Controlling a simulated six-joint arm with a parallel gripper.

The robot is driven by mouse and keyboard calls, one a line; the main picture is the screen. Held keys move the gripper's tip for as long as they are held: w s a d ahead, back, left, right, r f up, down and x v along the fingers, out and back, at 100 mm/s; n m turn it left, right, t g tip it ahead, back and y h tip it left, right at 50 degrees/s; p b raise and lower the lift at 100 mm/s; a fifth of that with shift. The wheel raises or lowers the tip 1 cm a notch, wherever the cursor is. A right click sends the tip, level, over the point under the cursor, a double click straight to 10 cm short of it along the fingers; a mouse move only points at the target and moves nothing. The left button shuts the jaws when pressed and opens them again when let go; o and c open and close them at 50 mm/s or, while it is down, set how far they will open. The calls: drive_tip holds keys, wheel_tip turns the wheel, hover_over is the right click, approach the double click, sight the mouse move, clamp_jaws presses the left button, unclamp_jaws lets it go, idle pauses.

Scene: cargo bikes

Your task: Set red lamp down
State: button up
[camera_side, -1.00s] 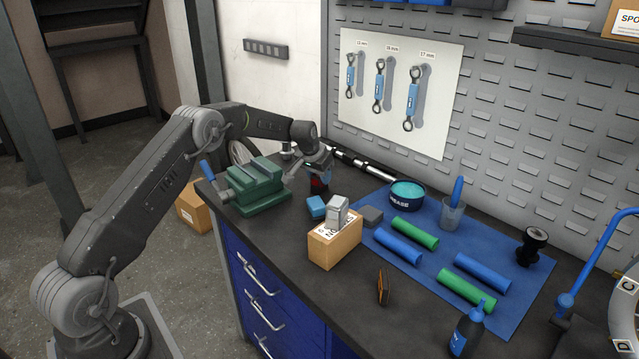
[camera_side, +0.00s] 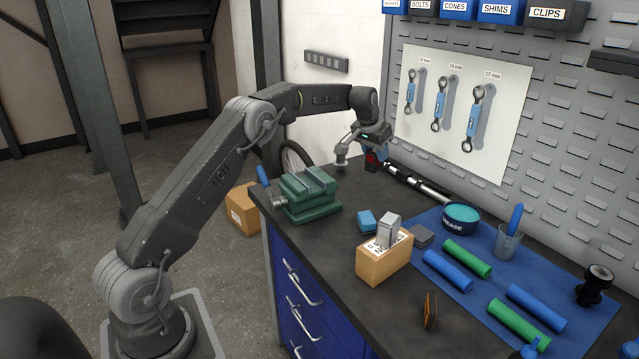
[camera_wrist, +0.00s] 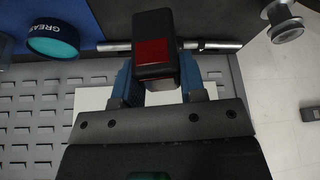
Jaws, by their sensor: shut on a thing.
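The red lamp (camera_wrist: 152,51) is a small black block with a red face. It sits between the two blue fingers of my gripper (camera_wrist: 157,75) in the wrist view. In the side view my gripper (camera_side: 373,155) is shut on the lamp (camera_side: 371,163) at the back of the dark bench, near the wall. The lamp is close above the bench top there. Whether its underside touches the bench cannot be told.
A black and silver rod-like tool (camera_side: 416,184) lies just right of the lamp. A green vise (camera_side: 310,194) stands at the left bench edge. A grease tub (camera_side: 461,217) and a blue mat (camera_side: 450,292) with several rolls are to the right. A cardboard box (camera_side: 383,265) stands in the middle.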

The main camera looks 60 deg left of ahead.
drive_tip(key=r, duration=0.4)
drive_tip(key=shift+s+a+r, duration=0.1)
drive_tip(key=shift+s+a, duration=0.05)
drive_tip(key=shift+a, duration=0.15)
drive_tip(key=s+a+m+h, duration=0.1)
drive_tip(key=s+a+m, duration=0.2)
drive_tip(key=s+a, duration=2.4)
drive_tip(key=shift+w+d+f, duration=0.95)
drive_tip(key=shift+w+f, duration=0.6)
drive_tip(key=shift+f, duration=1.15)
drive_tip(key=shift+w+d+f, duration=0.9)
drive_tip(key=shift+w+f, duration=0.65)
drive_tip(key=shift+f, duration=1.15)
drive_tip(key=shift+w+d+f, duration=0.95)
drive_tip(key=shift+w+f, duration=0.6)
drive_tip(key=shift+f, duration=1.15)
